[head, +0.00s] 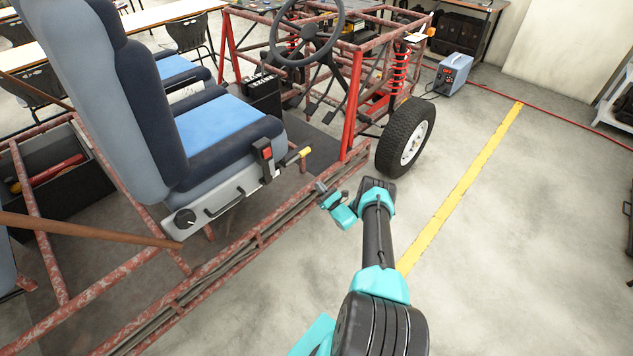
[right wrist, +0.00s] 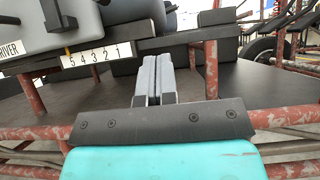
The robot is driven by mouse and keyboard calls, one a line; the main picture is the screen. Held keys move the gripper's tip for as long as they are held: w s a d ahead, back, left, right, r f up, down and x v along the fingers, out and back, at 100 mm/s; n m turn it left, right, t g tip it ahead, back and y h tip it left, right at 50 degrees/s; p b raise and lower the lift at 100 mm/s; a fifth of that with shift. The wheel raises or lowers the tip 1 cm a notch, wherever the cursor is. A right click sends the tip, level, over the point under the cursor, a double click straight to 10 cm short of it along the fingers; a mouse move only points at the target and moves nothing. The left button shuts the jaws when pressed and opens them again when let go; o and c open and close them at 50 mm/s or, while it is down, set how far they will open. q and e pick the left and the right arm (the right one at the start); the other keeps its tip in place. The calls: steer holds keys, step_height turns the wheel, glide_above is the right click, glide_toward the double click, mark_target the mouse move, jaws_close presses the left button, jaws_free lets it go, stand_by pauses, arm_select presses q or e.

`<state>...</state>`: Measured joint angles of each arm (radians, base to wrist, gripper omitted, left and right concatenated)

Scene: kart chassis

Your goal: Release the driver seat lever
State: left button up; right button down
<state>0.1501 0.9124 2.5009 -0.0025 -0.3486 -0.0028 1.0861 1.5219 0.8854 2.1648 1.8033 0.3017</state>
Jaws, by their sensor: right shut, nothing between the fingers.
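The blue driver seat (head: 222,122) stands on the left of the chassis. A lever with a yellow tip (head: 304,153) sticks out at the front of its side panel. The panel also carries a black curved handle (head: 225,204) and a round black knob (head: 185,218); I cannot tell for sure which is the task's lever. My right gripper (head: 322,188) is below and right of the yellow tip, apart from it. In the right wrist view its fingers (right wrist: 155,75) are shut and empty, with the seat base (right wrist: 40,25) at upper left. My left gripper is not in view.
A rusty red frame rail (head: 250,245) runs under the seat side, close to my right gripper. A white strip numbered 5 to 1 (right wrist: 97,55) is by the seat base. A wheel (head: 405,137) stands ahead.

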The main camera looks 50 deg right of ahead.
mark_target(298, 157)
steer(key=s+r+x, duration=0.1)
steer(key=r+x, duration=0.1)
steer(key=x, duration=0.9)
steer(key=shift+r, duration=0.25)
